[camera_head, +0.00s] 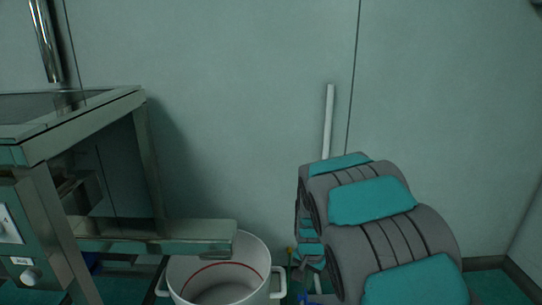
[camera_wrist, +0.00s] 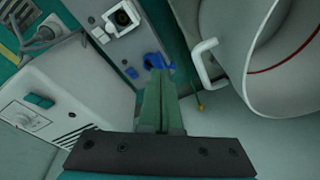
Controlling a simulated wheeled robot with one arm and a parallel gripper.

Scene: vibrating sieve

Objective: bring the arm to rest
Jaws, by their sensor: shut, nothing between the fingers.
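My gripper (camera_wrist: 160,74) shows in the wrist view with its two green fingers together and nothing between them. Its tips overlap a small blue part (camera_wrist: 153,61) in the picture; I cannot tell whether they touch it. In the head view my grey and teal arm is bent at the lower right, in front of the wall. My gripper cannot be made out there.
A white pot (camera_head: 264,255) with a red line inside stands on the floor beside the metal machine frame (camera_head: 151,170). Its handle (camera_wrist: 207,64) is close to my fingers in the wrist view. A white control box (camera_wrist: 55,85) is at left. A pale pole (camera_head: 328,120) leans behind my arm.

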